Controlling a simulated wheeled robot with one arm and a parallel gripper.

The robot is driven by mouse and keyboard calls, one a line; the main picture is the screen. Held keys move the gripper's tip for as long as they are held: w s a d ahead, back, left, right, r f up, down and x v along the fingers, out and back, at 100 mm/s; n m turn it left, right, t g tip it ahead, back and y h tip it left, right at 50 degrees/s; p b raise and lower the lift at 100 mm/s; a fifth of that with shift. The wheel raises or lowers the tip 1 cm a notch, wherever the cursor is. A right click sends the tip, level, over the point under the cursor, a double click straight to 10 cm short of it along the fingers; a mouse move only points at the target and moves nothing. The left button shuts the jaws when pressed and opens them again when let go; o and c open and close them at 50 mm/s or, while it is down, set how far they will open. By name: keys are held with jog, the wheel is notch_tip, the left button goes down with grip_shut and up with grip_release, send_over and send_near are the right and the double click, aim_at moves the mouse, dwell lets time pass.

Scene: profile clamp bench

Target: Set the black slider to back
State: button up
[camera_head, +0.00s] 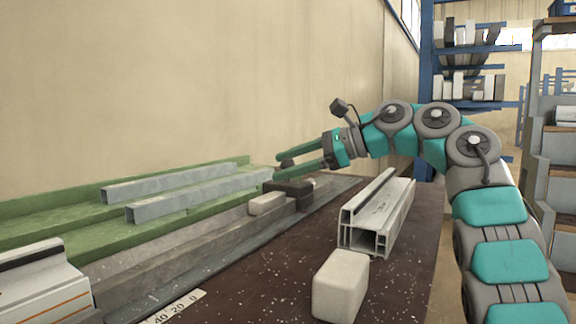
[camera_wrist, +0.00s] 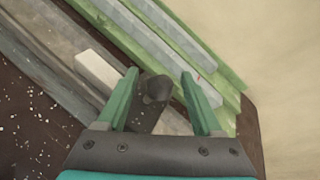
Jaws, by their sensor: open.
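The black slider (camera_head: 296,192) is a dark block on the grey rail along the wall side of the bench, just beyond a pale block. Its dark round knob shows in the wrist view (camera_wrist: 157,88), with the dark body below it. My gripper (camera_head: 279,169) is over the slider, its teal fingers reaching to the left. In the wrist view my gripper (camera_wrist: 160,74) is open, with one finger on each side of the knob and visible gaps between. Contact is not visible. The lower slider body is partly hidden by the gripper palm in the wrist view.
The pale block (camera_head: 267,203) sits on the rail next to the slider. Grey metal profiles (camera_head: 190,194) lie in a green channel (camera_head: 60,211) by the wall. A white window profile (camera_head: 385,209) and a pale cube (camera_head: 340,287) stand on the dark bench. A white clamp-like unit (camera_head: 40,285) is front left.

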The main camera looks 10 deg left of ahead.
jog(key=shift+c, duration=0.4)
grip_shut()
dwell(0.9)
